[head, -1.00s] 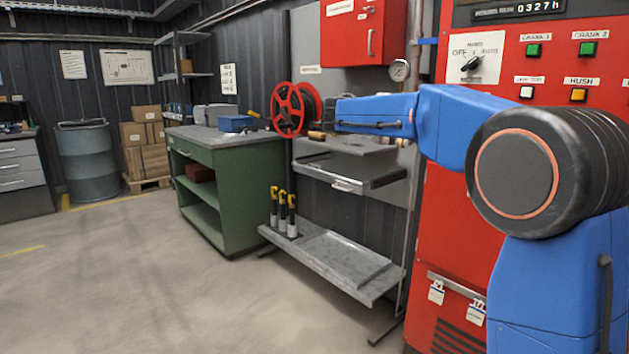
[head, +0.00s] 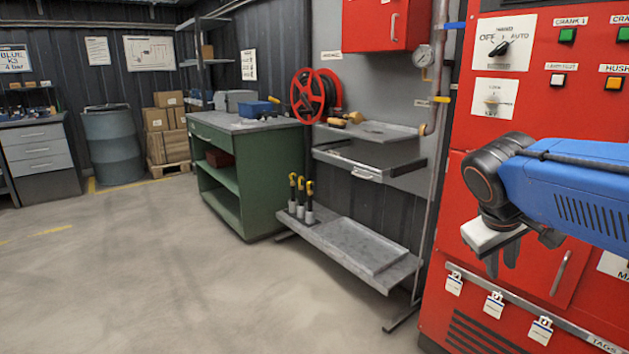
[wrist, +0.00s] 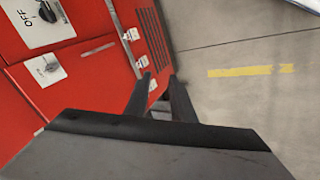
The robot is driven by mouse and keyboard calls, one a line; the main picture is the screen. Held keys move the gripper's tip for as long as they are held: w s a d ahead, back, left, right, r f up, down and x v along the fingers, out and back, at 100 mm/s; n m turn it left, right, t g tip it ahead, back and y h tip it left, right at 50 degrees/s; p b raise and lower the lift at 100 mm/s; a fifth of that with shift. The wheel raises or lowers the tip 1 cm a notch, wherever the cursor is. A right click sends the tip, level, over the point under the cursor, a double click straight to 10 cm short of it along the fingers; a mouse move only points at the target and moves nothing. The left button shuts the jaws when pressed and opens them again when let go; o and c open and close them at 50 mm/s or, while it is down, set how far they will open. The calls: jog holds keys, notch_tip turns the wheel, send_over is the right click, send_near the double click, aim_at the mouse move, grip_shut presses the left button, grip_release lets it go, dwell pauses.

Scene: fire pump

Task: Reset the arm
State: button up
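My arm is bent, with its blue link reaching in from the right edge of the head view. My gripper (head: 502,262) hangs downward in front of the red pump control cabinet (head: 480,178). Its two dark fingers stand apart with a gap and nothing between them. In the wrist view the fingers of my gripper (wrist: 160,80) point past the cabinet's red front (wrist: 85,25) toward the floor. No held object shows in either view.
The cabinet carries a selector switch (head: 505,42), a door handle (head: 560,272) and several hanging tags. A steel shelf unit (head: 395,272), green workbench (head: 245,215) and red hose reel (head: 308,96) stand left of it. The concrete floor (head: 190,285) is clear.

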jog(key=s+a+f+m+y, duration=0.1)
jog(key=s+a+f+y, duration=0.1)
jog(key=s+f, duration=0.4)
jog(key=s+a+f+m+t+y, duration=0.1)
jog(key=s+a+f+y, duration=0.1)
jog(key=s+a+f, duration=0.3)
jog(key=shift+s+a+f+y, duration=0.25)
jog(key=shift+s+f+y, duration=0.25)
jog(key=shift+s, duration=0.4)
dwell(0.8)
